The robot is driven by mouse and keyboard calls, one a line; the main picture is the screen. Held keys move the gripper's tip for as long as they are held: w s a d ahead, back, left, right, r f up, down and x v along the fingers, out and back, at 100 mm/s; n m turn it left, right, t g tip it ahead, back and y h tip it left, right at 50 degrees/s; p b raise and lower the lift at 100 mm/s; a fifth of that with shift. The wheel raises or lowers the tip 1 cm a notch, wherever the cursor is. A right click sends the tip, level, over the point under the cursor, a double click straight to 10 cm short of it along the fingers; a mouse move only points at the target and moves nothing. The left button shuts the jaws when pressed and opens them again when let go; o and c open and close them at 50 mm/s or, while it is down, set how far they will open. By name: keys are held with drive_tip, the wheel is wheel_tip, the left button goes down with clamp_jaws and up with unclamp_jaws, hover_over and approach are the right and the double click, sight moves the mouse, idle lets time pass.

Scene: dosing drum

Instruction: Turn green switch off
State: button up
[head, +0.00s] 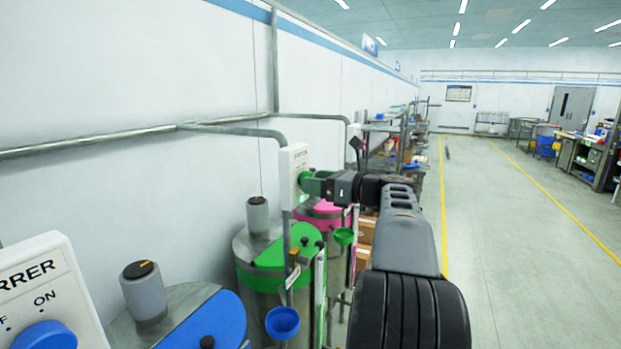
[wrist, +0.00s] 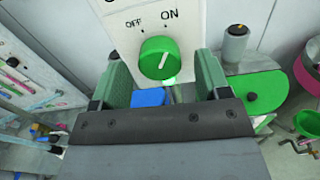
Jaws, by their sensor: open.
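The green switch (wrist: 158,57) is a round green knob on a white box (wrist: 205,18) marked OFF and ON. A pale line on the knob slants up and right, toward ON. In the head view the knob (head: 304,181) shows on the box (head: 292,163) above the drum with the green lid, partly hidden by my gripper. My gripper (wrist: 163,66) is open, with one green finger on each side of the knob. I see gaps between the fingers and the knob. In the head view my gripper (head: 319,184) is right at the box.
The green-lidded drum (head: 262,278) stands below the box, with a pink-lidded drum (head: 324,212) beyond it. A blue knob (head: 45,336) on another white box is at the near left. A grey pipe (head: 90,145) runs along the wall. The floor (head: 500,250) at right is clear.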

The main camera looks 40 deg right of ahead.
drive_tip(key=shift+x, duration=0.95)
drive_tip(key=c, duration=0.9)
